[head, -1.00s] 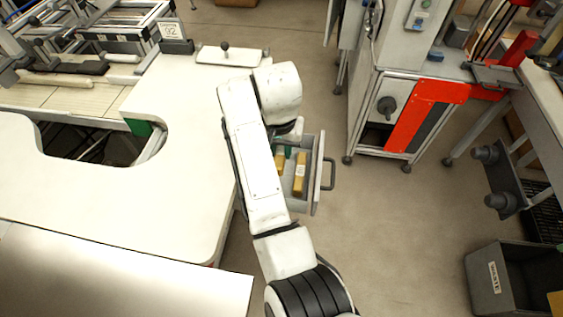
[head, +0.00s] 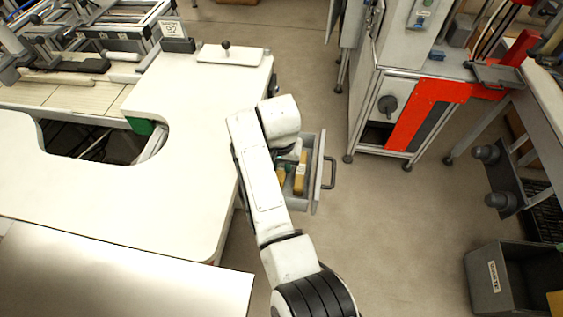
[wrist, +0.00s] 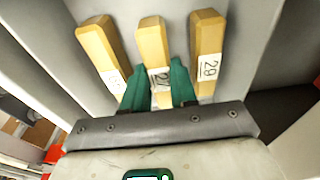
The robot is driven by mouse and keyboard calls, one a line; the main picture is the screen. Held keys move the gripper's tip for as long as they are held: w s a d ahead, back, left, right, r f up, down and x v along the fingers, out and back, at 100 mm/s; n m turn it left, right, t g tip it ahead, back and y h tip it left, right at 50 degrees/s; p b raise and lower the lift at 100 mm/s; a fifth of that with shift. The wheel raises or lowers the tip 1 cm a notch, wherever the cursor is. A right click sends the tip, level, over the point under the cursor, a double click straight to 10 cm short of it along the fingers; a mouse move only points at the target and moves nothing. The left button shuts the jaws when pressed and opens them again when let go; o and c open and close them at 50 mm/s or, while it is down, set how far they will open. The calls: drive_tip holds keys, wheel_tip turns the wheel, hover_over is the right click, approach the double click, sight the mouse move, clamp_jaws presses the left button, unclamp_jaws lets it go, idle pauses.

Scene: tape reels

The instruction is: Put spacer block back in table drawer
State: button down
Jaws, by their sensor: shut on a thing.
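The open table drawer (head: 319,178) juts out to the right from under the white table. In the wrist view, three yellow spacer blocks lie roughly side by side over the drawer's grey floor (wrist: 120,12). My gripper (wrist: 159,68) has its green fingers on both sides of the middle block (wrist: 153,38) and is shut on it. The left block (wrist: 98,42) and the right block (wrist: 207,38), labelled 28, are apart from the fingers. Whether the held block touches the floor, I cannot tell. In the head view, my arm hides part of the drawer.
The white table (head: 190,200) fills the left, with a small plate with a black knob (head: 228,54) at its far end. A cabinet with a red panel (head: 418,115) stands right of the drawer. A grey waste bin (head: 490,280) is at lower right. Floor between is clear.

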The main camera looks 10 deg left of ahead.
drive_tip(key=shift+f, duration=0.15)
drive_tip(key=c, duration=0.9)
unclamp_jaws()
drive_tip(key=shift+r, duration=0.5)
wheel_tip(320, 180, up, 12)
drive_tip(key=s, duration=0.1)
drive_tip(key=shift+s+f, duration=0.2)
